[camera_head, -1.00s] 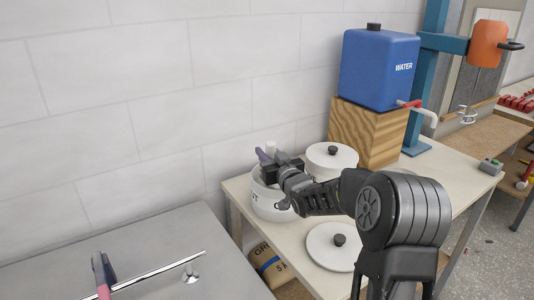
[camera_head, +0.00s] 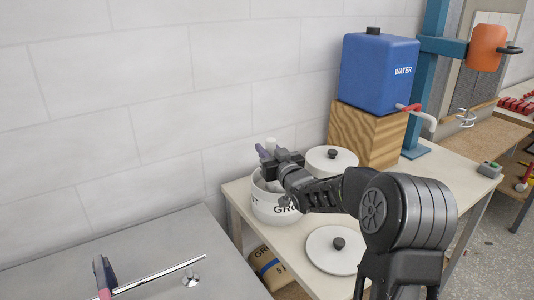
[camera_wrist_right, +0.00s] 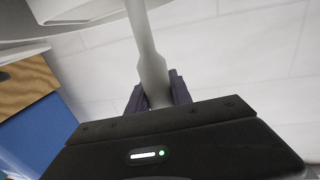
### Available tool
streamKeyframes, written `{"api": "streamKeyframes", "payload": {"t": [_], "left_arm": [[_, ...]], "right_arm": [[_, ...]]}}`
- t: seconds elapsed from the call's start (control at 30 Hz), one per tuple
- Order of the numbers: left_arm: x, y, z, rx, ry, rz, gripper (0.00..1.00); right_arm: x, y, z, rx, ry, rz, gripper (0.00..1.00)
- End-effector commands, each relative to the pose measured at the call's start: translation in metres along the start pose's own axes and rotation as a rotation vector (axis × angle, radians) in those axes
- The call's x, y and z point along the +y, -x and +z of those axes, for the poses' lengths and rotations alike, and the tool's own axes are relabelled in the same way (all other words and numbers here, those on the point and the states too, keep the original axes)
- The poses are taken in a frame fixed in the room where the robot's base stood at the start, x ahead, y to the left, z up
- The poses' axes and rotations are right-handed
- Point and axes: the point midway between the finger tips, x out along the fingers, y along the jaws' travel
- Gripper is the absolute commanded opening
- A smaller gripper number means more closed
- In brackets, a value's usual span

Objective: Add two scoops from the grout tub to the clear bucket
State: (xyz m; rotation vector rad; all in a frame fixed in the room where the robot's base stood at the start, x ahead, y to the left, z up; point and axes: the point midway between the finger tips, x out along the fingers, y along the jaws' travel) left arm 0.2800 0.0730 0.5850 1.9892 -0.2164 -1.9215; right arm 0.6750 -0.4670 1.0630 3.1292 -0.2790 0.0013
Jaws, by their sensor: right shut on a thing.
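The grout tub (camera_head: 268,205) is a white round tub with dark lettering, standing open at the left end of the bench. My right gripper (camera_head: 268,160) is over its mouth, shut on the pale grey handle of a scoop (camera_wrist_right: 150,60). The handle also shows between the dark fingers in the right wrist view (camera_wrist_right: 158,95). The scoop's bowl and any grout in it are hidden. The clear bucket cannot be made out; my right arm covers part of the bench.
A white lid (camera_head: 322,262) with a black knob lies on the bench in front. A lidded white tub (camera_head: 340,168) stands behind the arm. A blue water tank (camera_head: 375,75) sits on a wooden block (camera_head: 362,135). A blue stand (camera_head: 425,90) is to the right.

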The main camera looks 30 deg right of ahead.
Motion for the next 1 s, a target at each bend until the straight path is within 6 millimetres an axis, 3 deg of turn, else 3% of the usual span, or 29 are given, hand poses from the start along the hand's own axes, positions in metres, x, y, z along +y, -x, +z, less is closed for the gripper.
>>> {"api": "streamKeyframes", "payload": {"t": [1.0], "left_arm": [[0.015,0.038,0.0,0.0,0.0,0.0,0.51]], "right_arm": [[0.0,0.0,-0.088,0.001,0.001,-0.001,0.0]]}}
